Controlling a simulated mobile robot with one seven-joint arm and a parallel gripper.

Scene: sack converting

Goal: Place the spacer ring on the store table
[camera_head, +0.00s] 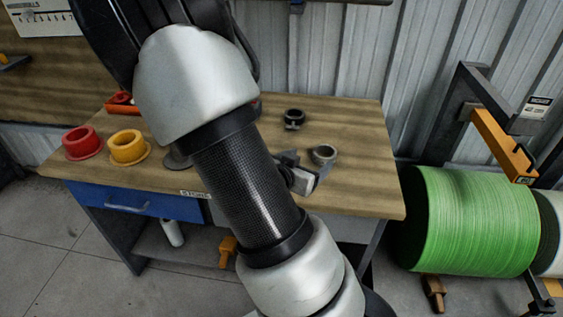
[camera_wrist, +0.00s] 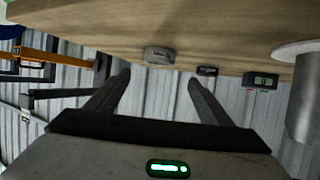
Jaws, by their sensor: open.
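The store table (camera_head: 365,178) has a brown wooden top and a "STORE" label on its front edge. A grey ring (camera_head: 323,154), which looks like the spacer ring, lies flat on its right half. The ring also shows in the wrist view (camera_wrist: 159,55), ahead of my fingertips and roughly centred between them. My gripper (camera_head: 304,172) is low over the table, just left of and in front of the ring. Its two fingers (camera_wrist: 158,82) are open, with nothing between them. A gap shows between fingers and ring in the wrist view. My arm hides the table's middle.
Red (camera_head: 82,144) and orange (camera_head: 127,148) flanged rings sit at left, near a red tray (camera_head: 121,103). A small display device (camera_wrist: 260,80) is on the table. A green roll (camera_head: 470,222) stands right of the table.

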